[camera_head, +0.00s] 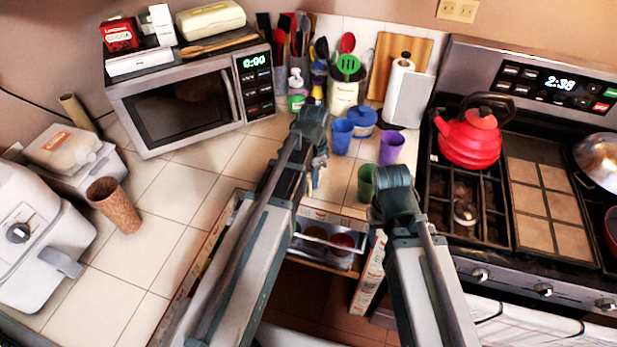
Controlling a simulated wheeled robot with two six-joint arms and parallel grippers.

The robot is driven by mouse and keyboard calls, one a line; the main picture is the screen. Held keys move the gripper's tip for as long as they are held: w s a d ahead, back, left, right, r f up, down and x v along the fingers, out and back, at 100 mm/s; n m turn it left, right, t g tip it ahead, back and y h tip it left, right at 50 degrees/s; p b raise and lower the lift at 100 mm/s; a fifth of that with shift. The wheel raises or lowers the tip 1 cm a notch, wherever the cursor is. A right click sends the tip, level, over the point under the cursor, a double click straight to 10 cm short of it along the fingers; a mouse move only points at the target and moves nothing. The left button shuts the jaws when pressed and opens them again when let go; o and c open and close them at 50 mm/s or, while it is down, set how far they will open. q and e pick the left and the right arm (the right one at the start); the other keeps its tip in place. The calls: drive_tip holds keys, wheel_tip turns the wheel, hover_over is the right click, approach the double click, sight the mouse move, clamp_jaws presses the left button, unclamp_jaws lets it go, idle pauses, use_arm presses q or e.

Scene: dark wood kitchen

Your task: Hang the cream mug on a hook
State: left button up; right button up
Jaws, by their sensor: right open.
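I cannot make out a cream mug or a hook in the head view. My left arm (262,225) reaches from the bottom up to the middle of the counter. Some of its far parts show beside the bend, near the blue cup (341,136), but its fingertips are not clear. My right arm (425,265) reaches up to a bend just right of a green cup (366,183). Its gripper is hidden behind the arm. A purple cup (391,147) stands above that bend.
An open drawer (330,243) with coloured items lies between my arms. A microwave (180,108) and a brown tumbler (114,205) are on the left. A red kettle (470,135) sits on the stove at right. Bare counter tiles (185,185) lie left of my left arm.

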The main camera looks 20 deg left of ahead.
use_arm(q)
clamp_jaws()
drive_tip(key=shift+s, duration=0.1)
idle(1.1)
